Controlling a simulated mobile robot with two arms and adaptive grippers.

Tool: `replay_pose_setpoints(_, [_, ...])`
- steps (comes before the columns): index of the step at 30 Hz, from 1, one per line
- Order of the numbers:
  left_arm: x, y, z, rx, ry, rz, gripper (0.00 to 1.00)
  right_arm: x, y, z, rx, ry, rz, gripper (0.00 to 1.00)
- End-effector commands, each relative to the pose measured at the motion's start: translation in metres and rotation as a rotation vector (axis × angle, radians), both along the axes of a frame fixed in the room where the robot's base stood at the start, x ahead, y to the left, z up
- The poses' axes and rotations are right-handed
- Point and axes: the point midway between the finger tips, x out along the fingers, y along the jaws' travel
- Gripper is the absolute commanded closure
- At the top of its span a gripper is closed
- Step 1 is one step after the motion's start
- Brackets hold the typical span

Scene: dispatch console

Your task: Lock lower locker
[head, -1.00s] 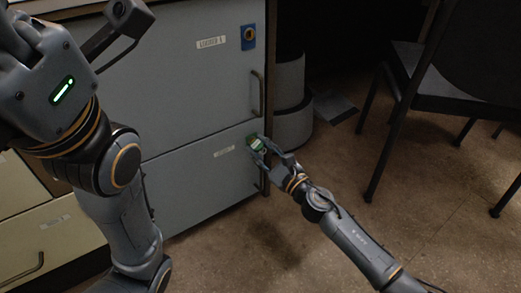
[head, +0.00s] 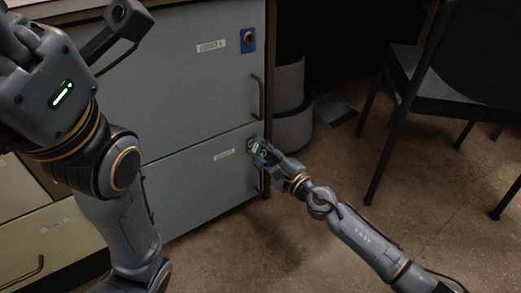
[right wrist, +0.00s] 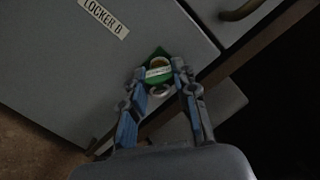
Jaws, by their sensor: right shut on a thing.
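The lower locker is a grey door (head: 195,195) with a small label reading LOCKER B in the right wrist view (right wrist: 103,16). Its green lock plate (head: 249,144) is at the door's upper right corner. In the right wrist view the green plate (right wrist: 158,54) shows behind a pale, round-ended piece (right wrist: 159,73) at the lock. My right gripper (head: 257,150) is at this lock, with its two fingers shut on the lock piece. The fingers partly hide the lock. My left arm fills the left side of the head view, but its fingertips are not visible.
Above is the upper locker door (head: 190,85) with a blue lock plate (head: 248,40) and a vertical handle (head: 257,97). A dark chair (head: 440,110) stands on the right. A rounded grey bin (head: 290,130) stands beside the cabinet. The floor in front is clear.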

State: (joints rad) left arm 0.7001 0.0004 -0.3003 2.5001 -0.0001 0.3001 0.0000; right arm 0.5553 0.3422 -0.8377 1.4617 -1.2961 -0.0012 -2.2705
Motion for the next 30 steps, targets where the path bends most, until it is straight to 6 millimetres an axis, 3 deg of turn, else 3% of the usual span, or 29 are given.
replay_pose_setpoints(11, [0.000, 0.000, 0.003, 0.000, -0.002, 0.000, 0.60, 0.001, 0.000, 0.003, -0.070, -0.054, 0.000, 1.00])
replay_pose_setpoints(20, [-0.001, 0.000, 0.015, 0.000, -0.002, 0.000, 0.60, 0.001, 0.000, 0.004, -0.276, -0.203, 0.000, 1.00])
replay_pose_setpoints(30, [0.000, 0.000, 0.016, 0.000, -0.001, 0.000, 0.60, 0.001, 0.000, 0.004, -0.293, -0.216, 0.001, 1.00])
